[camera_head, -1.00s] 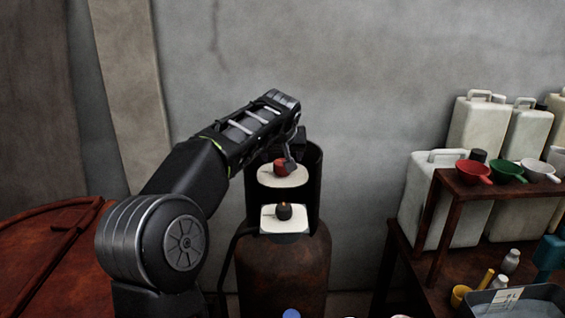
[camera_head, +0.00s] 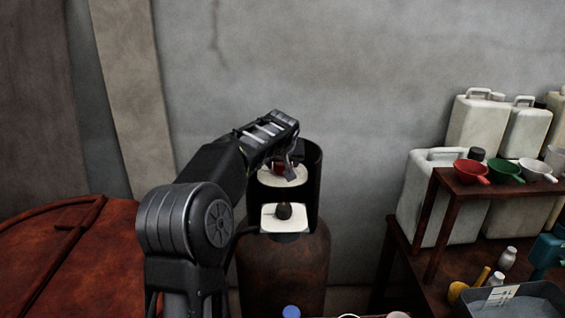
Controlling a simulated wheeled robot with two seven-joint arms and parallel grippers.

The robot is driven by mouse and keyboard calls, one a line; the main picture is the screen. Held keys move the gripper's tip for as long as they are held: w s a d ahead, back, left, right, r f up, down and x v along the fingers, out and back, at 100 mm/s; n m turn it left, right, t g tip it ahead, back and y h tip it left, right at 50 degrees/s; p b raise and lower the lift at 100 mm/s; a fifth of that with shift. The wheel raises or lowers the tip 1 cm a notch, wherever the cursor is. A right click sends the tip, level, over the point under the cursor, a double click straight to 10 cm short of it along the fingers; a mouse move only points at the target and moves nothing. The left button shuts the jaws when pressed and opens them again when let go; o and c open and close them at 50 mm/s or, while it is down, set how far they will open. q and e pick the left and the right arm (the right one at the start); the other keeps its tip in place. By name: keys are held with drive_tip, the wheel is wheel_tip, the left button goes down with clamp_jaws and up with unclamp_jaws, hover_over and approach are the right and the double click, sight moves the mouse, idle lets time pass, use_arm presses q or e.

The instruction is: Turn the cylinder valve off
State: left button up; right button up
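The rusty brown gas cylinder (camera_head: 285,268) stands upright against the grey wall, with a dark open guard around its top. Inside the guard, a red valve knob (camera_head: 278,168) sits over a round pale plate (camera_head: 284,180). Below it a dark knob (camera_head: 284,211) sits in front of a white square plate (camera_head: 298,221). My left gripper (camera_head: 288,170) reaches in from the left, with its fingers down at the red knob and partly hiding it. I cannot tell whether the fingers are closed on the knob. My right gripper is not in view.
A rusty round vat lid (camera_head: 75,250) lies at the left. At the right, a brown shelf (camera_head: 480,184) carries red, green and white funnels, with white jerrycans (camera_head: 475,125) behind. A grey tray (camera_head: 520,297) stands at the lower right. The wall above the cylinder is clear.

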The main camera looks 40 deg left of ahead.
use_arm(q)
drive_tip(key=c, duration=1)
